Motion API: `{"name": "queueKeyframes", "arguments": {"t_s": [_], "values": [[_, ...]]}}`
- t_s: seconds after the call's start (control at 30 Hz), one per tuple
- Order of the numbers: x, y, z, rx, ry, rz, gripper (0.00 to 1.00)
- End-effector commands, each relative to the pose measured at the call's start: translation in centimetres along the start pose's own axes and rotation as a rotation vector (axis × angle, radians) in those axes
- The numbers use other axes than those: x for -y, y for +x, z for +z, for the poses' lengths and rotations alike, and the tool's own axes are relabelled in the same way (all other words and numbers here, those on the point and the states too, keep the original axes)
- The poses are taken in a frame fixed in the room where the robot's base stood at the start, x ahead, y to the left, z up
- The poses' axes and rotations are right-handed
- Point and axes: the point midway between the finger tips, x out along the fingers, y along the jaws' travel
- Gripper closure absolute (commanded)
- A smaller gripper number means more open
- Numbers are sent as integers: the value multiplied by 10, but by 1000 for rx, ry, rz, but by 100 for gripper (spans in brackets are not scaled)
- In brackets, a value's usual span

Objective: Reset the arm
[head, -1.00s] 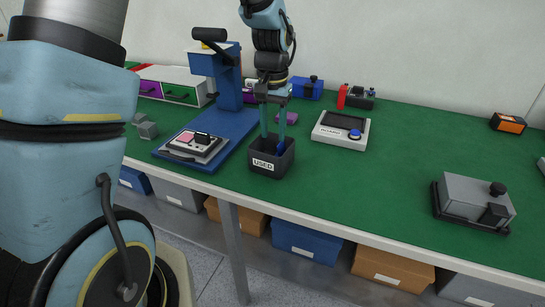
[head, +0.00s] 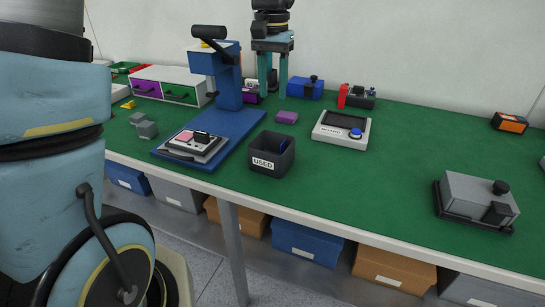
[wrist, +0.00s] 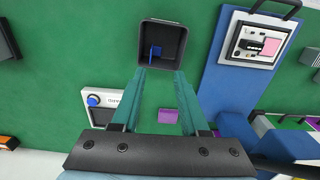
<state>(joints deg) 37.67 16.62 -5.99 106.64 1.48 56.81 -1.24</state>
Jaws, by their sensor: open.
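My gripper (head: 271,92) is open and empty, raised above the green bench in the head view. In the wrist view my gripper (wrist: 165,75) shows its two teal fingers spread apart, with only bench and a small purple block (wrist: 168,116) seen between them. The dark bin labelled USED (head: 277,163) stands on the bench below and in front of the gripper. A blue item (head: 262,163) lies inside the bin; it also shows in the wrist view (wrist: 155,51).
A blue press (head: 229,85) stands left of the bin with a small device (head: 195,146) on its base. A white tray with a blue button (head: 341,131) lies to the right. A grey box (head: 476,198) sits far right. Bench between these last two is clear.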

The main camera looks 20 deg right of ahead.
Motion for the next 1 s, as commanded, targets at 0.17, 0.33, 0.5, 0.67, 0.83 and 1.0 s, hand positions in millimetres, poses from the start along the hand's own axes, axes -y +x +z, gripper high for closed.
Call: {"name": "queueKeyframes", "arguments": {"t_s": [0.17,0.33,0.5,0.67,0.83,1.0], "values": [[0,-2,0,0,0,0,56],[0,-2,0,0,0,0,56],[20,4,10,-7,-43,-2,56],[87,27,60,-39,-210,-10,56],[151,56,142,-87,-434,-25,56],[175,76,207,-124,-594,-42,56]]}}
